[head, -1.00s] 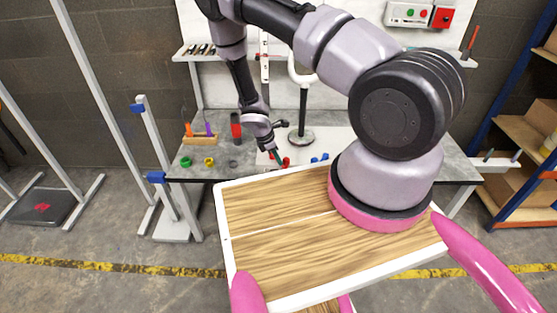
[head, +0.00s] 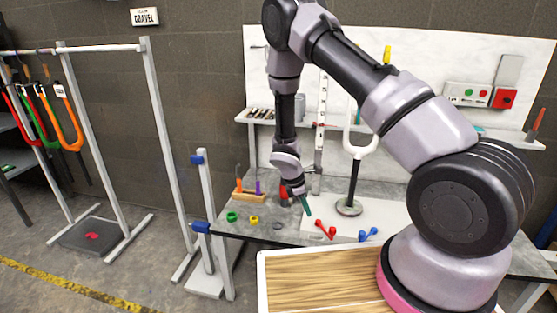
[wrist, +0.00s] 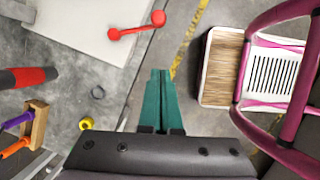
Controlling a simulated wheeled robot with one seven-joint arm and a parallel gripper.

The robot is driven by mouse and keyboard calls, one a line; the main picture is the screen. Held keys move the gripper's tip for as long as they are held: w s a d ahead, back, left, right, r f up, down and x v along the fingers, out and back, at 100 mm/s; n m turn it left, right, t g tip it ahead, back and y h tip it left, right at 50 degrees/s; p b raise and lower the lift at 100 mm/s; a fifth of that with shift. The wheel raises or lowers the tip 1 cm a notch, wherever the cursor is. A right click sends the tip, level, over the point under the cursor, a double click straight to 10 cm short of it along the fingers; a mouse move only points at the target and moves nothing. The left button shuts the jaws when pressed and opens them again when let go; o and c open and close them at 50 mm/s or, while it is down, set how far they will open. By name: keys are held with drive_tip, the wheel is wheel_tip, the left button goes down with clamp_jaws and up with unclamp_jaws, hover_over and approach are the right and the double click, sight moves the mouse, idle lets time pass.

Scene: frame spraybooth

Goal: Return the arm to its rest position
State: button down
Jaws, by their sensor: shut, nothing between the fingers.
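My gripper (head: 306,205) hangs at the end of my raised arm, above the front part of the grey workbench (head: 275,232). Its green fingers also show in the wrist view (wrist: 160,92), pressed together with nothing between them. My arm arches up from its base at the lower right and bends down to the bench. A red double-ended piece (head: 325,229) lies on the white board just right of the fingertips, apart from them. It also lies at the top of the wrist view (wrist: 137,27).
A white fork (head: 356,165) stands upright on the bench. A blue piece (head: 368,235), a green ring (head: 231,216) and a yellow ring (head: 254,219) lie near the front edge. A clamp stand (head: 205,230) is left of the bench; a rack with coloured forks (head: 68,120) stands farther left.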

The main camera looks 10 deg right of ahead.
drive_tip(key=d+r+m+t+y, duration=0.15)
drive_tip(key=r+m, duration=0.45)
drive_tip(key=r, duration=1)
drive_tip(key=d+r+m+t+y, duration=0.1)
drive_tip(key=d+r+m+y, duration=0.3)
drive_tip(key=r, duration=1.2)
drive_tip(key=s+d+r+m+t, duration=0.1)
drive_tip(key=s+r+m+t, duration=0.3)
drive_tip(key=s+r+m, duration=0.8)
drive_tip(key=s+f+v, duration=0.1)
drive_tip(key=s+v, duration=0.1)
drive_tip(key=v, duration=0.9)
drive_tip(key=shift+s+a, duration=0.2)
drive_tip(key=shift+a, duration=0.1)
drive_tip(key=shift+t+y, duration=0.25)
